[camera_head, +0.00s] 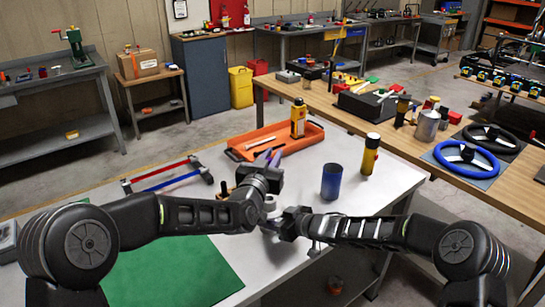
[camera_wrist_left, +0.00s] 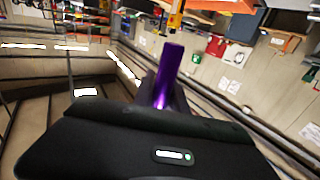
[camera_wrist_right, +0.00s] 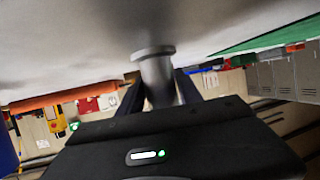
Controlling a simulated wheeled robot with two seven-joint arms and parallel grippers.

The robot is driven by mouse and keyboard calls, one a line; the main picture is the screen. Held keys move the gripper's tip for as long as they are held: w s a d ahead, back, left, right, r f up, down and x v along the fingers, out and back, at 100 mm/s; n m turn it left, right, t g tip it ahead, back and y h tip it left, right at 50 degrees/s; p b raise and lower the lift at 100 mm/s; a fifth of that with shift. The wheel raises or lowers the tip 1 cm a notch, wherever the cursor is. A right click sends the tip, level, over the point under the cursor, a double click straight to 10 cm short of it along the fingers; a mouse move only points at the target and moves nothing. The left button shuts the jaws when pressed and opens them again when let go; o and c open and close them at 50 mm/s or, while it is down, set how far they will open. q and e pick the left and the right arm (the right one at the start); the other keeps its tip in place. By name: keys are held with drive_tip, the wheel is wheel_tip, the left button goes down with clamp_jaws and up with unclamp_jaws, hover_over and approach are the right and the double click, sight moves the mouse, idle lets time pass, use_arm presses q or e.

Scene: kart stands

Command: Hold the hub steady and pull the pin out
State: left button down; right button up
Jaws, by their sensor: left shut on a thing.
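The purple pin (camera_wrist_left: 168,75) is between the fingers of my left gripper (camera_wrist_left: 165,97), which is shut on it. In the head view the left gripper (camera_head: 268,165) is raised above the white table, with a bit of purple at its tips. The grey metal hub (camera_head: 270,204) is on the table below my left wrist and partly hidden by it. In the right wrist view the flanged hub (camera_wrist_right: 155,68) sits between the fingers of my right gripper (camera_wrist_right: 158,92), which appear closed on its sides. The pin appears clear of the hub.
A dark blue cup (camera_head: 332,182) and a yellow-black bottle (camera_head: 370,154) stand right of the grippers. An orange tray (camera_head: 240,152) holding a yellow bottle (camera_head: 298,118) lies behind. Red and blue bars (camera_head: 165,178) and a green mat (camera_head: 170,272) are on the left.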

drive_tip(key=o, duration=0.4)
drive_tip(key=v, duration=1.2)
